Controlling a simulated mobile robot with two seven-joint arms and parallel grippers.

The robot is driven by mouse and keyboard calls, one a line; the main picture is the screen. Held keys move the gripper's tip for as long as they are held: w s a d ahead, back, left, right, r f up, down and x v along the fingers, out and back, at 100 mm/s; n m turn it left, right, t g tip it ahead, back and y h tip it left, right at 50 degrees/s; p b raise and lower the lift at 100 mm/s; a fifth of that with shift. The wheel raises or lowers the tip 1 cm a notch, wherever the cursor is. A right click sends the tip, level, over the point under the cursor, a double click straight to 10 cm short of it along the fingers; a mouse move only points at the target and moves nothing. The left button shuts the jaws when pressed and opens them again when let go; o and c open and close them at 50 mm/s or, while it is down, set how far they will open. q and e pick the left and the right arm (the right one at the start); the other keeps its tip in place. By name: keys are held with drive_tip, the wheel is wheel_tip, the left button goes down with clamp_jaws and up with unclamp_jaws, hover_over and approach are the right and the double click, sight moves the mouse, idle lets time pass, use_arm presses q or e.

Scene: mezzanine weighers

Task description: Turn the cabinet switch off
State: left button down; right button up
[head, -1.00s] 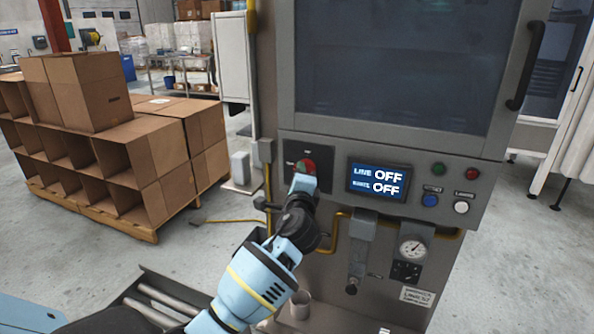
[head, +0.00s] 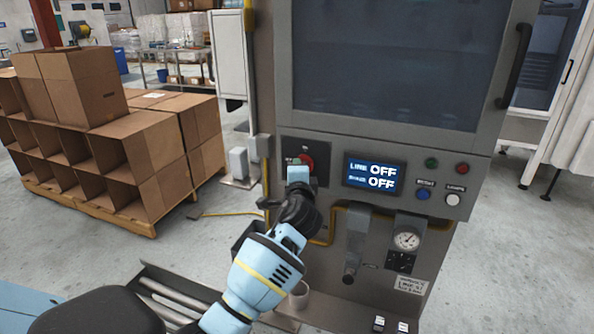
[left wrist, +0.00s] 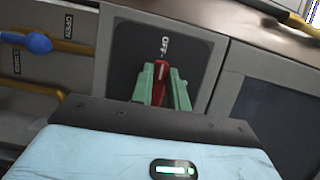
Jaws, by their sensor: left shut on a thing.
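The grey cabinet (head: 388,143) stands ahead of me. Its red rotary switch (head: 306,162) sits on a dark plate left of the display. The display (head: 374,176) reads OFF on both lines. My left gripper (head: 299,166) is at the switch in the head view and hides much of it. In the left wrist view, the green fingers of my left gripper (left wrist: 161,84) are shut on the red switch handle (left wrist: 160,83). The handle points toward the OFF label (left wrist: 166,45). My right gripper is not in view.
A blue button (head: 423,194), a white button, and green and red lamps are right of the display. A gauge (head: 407,240) and valve hang below. Cardboard boxes (head: 155,150) stand on a pallet at left.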

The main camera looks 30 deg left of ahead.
use_arm(q)
drive_tip(key=c, duration=1.4)
unclamp_jaws()
drive_tip(key=shift+o, duration=0.2)
drive_tip(key=v, duration=0.8)
drive_tip(key=shift+w, duration=0.1)
